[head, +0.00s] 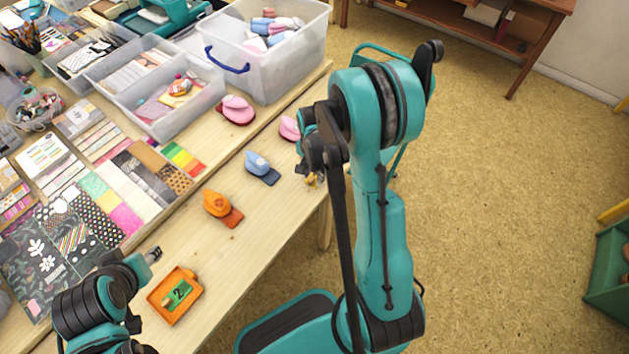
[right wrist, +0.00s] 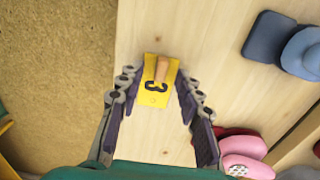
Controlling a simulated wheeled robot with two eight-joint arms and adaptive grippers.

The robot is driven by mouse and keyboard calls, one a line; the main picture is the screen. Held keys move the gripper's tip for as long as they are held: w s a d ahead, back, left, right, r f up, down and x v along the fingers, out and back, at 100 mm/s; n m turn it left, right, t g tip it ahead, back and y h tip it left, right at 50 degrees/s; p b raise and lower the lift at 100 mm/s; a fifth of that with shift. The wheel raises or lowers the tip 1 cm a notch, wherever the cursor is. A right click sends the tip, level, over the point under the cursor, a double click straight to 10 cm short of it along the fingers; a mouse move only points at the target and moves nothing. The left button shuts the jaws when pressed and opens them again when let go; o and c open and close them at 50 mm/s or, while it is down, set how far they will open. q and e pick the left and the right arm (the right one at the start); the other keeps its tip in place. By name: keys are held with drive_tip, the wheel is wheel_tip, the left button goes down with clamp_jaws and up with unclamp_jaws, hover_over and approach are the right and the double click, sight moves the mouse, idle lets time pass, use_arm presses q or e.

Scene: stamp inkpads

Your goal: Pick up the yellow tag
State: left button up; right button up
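The yellow tag (right wrist: 152,97) lies on the wooden table in the right wrist view. It bears a black 3 and has a wooden peg handle (right wrist: 161,68). My right gripper (right wrist: 157,78) is open, with one finger on each side of the tag; I cannot tell whether they touch it. In the head view my right arm hides most of this spot, and only a small yellow bit (head: 310,181) shows near the table edge. My left gripper (head: 153,255) is at the lower left, near the orange tray; its opening is unclear.
An orange tray (head: 155,294) holds a green tag (head: 181,292) marked 2. Orange (head: 217,203), blue (head: 257,163) and pink (head: 237,105) stamp pieces stand on the table. Clear bins (head: 275,75) and patterned papers (head: 75,240) fill the left and back. Open floor lies right.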

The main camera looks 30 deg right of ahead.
clamp_jaws()
idle(0.3)
